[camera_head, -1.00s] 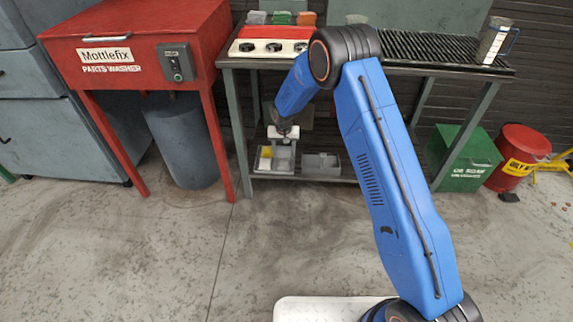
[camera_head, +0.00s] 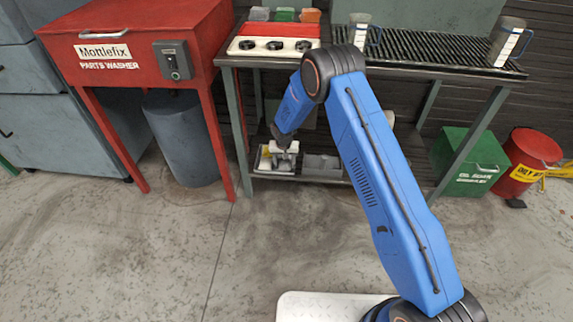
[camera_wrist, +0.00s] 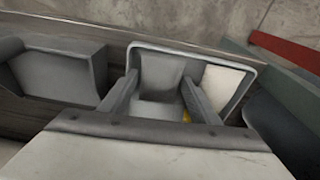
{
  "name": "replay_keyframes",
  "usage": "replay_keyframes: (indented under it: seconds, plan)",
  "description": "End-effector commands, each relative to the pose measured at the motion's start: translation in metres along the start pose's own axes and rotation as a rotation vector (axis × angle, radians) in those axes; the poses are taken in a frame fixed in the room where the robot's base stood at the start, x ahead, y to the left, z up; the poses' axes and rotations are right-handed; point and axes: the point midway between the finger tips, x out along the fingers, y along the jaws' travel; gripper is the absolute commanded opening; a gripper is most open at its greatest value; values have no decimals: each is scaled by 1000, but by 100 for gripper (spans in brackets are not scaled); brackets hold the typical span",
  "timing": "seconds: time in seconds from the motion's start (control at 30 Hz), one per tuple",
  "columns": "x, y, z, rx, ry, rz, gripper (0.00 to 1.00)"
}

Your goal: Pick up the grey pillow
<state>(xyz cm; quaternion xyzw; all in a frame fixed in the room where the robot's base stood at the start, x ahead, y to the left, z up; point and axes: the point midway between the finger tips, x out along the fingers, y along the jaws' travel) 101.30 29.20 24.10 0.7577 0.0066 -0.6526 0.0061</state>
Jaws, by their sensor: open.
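In the wrist view, a grey blocky piece (camera_wrist: 160,72), which looks like the grey pillow, lies in a light-rimmed bin (camera_wrist: 250,78). The bin also shows in the head view (camera_head: 262,167) on the bench's lower shelf. My gripper (camera_wrist: 158,80) is open, with its two fingers pointing down into the bin, one on each side of the grey piece. I cannot tell whether they touch it. In the head view my gripper (camera_head: 284,158) is over the bin and hides much of its inside. The lower part of the grey piece is hidden.
A whitish piece (camera_wrist: 220,84) and a bit of yellow (camera_wrist: 187,117) are in the same bin. A second grey bin (camera_head: 322,163) stands to its right. The bench top (camera_head: 430,48) is above the shelf. A red parts washer (camera_head: 130,45) stands left.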

Motion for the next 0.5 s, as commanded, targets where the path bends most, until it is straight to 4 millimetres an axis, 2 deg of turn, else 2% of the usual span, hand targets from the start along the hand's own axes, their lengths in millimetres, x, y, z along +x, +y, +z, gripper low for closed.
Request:
replay_keyframes:
  seconds: [0.17,0.3,0.5]
  plan:
    - [0,0,0,0,1,-1,56]
    - [0,0,0,0,1,0,24]
    - [-1,0,0,0,1,-1,24]
